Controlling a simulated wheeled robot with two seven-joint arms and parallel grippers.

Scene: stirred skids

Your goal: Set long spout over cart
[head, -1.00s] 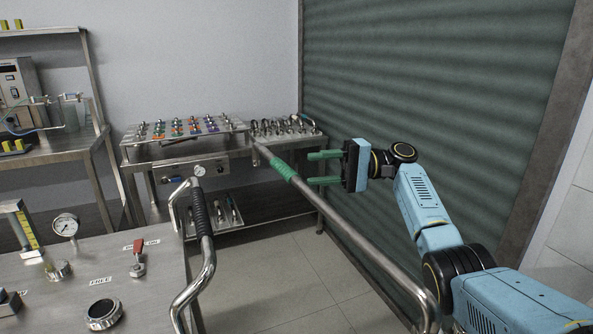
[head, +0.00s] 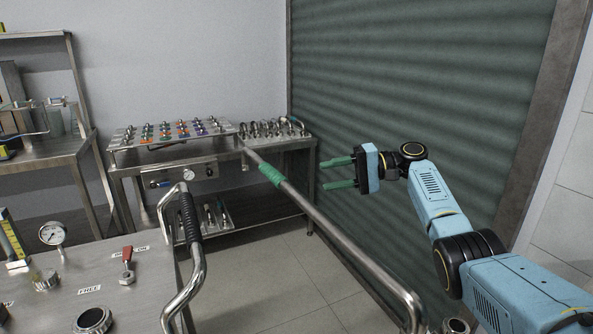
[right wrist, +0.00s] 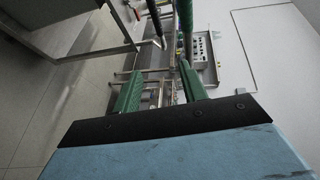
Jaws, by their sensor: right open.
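The long spout (head: 330,230) is a bare metal pipe with a green grip sleeve (head: 270,174). It runs from a bend at the lower right to a tip near the far bench. My right gripper (head: 324,173) is open and empty, with green fingers, to the right of the sleeve and apart from it. In the right wrist view the fingers (right wrist: 160,88) are spread, and a green sleeve (right wrist: 185,18) shows beyond them. I cannot tell which piece of furniture is the cart. My left gripper is not in view.
A shorter bent pipe with a black grip (head: 190,218) stands left of the spout. A metal panel (head: 130,280) with gauge and valves is at lower left. The far bench (head: 170,168) holds several fittings. A green shutter (head: 420,80) is behind my right arm.

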